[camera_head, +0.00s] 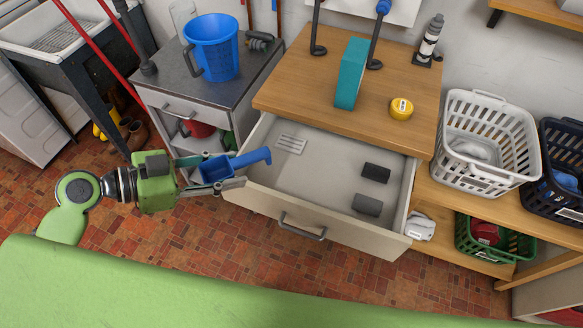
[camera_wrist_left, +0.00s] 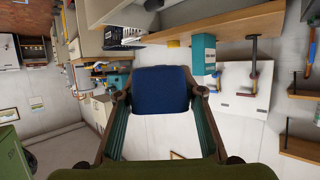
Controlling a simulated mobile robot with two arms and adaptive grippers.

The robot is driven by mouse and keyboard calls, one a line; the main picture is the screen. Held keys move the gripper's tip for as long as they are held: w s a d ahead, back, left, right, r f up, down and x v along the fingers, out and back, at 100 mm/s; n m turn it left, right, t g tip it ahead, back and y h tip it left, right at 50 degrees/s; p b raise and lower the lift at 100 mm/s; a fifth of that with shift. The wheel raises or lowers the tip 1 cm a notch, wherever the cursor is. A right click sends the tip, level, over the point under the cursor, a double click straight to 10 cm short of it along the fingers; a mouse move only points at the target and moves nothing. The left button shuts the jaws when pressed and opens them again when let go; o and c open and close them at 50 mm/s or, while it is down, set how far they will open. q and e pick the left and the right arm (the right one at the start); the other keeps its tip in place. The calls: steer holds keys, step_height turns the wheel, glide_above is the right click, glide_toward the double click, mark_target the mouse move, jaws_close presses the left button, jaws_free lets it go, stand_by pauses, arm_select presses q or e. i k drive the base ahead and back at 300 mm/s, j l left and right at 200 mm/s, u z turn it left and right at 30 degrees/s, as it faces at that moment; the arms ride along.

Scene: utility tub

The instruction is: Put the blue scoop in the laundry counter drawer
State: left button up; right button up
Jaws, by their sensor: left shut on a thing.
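The blue scoop (camera_head: 231,164) is held in my left gripper (camera_head: 224,173) at the left edge of the open drawer. Its handle points right, over the drawer's left side. In the left wrist view the blue scoop (camera_wrist_left: 162,88) sits between the two fingers of my left gripper (camera_wrist_left: 162,95). The laundry counter drawer (camera_head: 330,182) is pulled out below the wooden counter top. My right gripper is not in view.
On the wooden counter (camera_head: 300,75) stand a teal box (camera_head: 351,73) and a yellow round tin (camera_head: 401,108). A grey side cabinet (camera_head: 200,95) with a blue bucket (camera_head: 211,48) stands left of the drawer. White (camera_head: 487,135) and dark baskets are at the right. The drawer's middle is clear.

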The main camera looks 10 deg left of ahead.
mark_target(315, 180)
steer(key=i+l+u, duration=0.1)
steer(key=l+u, duration=0.35)
steer(key=l, duration=0.8)
steer(key=k+l+u, duration=0.1)
steer(key=l+u, duration=0.4)
steer(key=l, duration=1.45)
steer(key=k, duration=0.1)
